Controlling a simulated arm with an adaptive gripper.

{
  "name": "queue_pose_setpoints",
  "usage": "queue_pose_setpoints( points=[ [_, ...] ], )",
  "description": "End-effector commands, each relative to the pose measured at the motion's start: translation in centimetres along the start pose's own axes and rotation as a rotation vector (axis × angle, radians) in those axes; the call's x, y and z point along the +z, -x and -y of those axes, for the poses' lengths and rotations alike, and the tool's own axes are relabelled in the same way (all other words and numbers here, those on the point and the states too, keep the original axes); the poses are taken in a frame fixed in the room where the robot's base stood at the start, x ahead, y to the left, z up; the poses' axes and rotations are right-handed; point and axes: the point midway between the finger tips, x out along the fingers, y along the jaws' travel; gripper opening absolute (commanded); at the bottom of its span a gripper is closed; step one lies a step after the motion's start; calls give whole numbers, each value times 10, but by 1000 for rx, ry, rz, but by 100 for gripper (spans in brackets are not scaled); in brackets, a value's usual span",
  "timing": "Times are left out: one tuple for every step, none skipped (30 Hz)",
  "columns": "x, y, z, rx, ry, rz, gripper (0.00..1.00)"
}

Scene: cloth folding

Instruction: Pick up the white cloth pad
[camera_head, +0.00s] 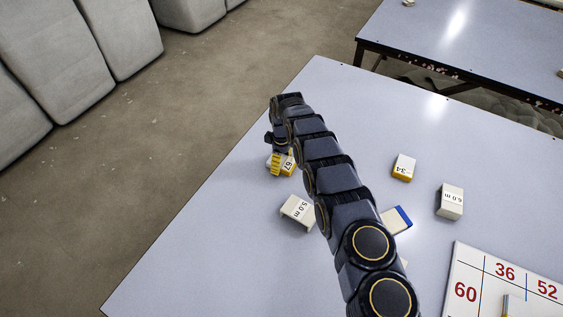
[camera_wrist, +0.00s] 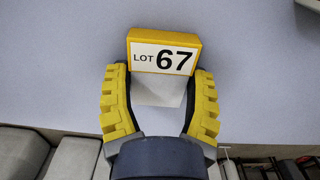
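No plain white cloth pad is clearly identifiable. A white block with a yellow end labelled "LOT 67" (camera_wrist: 165,52) lies between my gripper's yellow fingers in the wrist view. In the head view this block (camera_head: 288,163) is partly covered by my gripper (camera_head: 276,163) near the table's left edge. My gripper (camera_wrist: 158,82) is spread open, one finger on each side of the block's white body. Contact cannot be made out. A white piece with a blue edge (camera_head: 397,220) lies partly behind my arm in the head view.
White blocks labelled "5.0 m" (camera_head: 297,212) and "6.0 m" (camera_head: 450,201) and a yellow-white block labelled "34" (camera_head: 403,167) lie on the pale table (camera_head: 200,250). A number board (camera_head: 520,300) is at lower right. The table's left part is clear.

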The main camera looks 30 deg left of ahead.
Motion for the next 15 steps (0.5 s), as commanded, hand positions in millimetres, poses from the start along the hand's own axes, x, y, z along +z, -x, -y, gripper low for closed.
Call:
queue_pose_setpoints(
  points=[
    [0,0,0,0,-1,0,26],
    [0,0,0,-1,-1,0,25],
    [0,0,0,-1,-1,0,25],
    [0,0,0,-1,-1,0,25],
    [0,0,0,0,-1,0,25],
    [0,0,0,0,-1,0,25],
    [0,0,0,0,-1,0,25],
    [0,0,0,0,-1,0,25],
    [0,0,0,0,-1,0,25],
    [0,0,0,0,-1,0,25],
    [0,1,0,0,-1,0,25],
    [0,2,0,0,-1,0,25],
    [0,2,0,0,-1,0,25],
    [0,4,0,0,-1,-1,25],
    [0,6,-1,1,-2,-1,25]
  ],
)
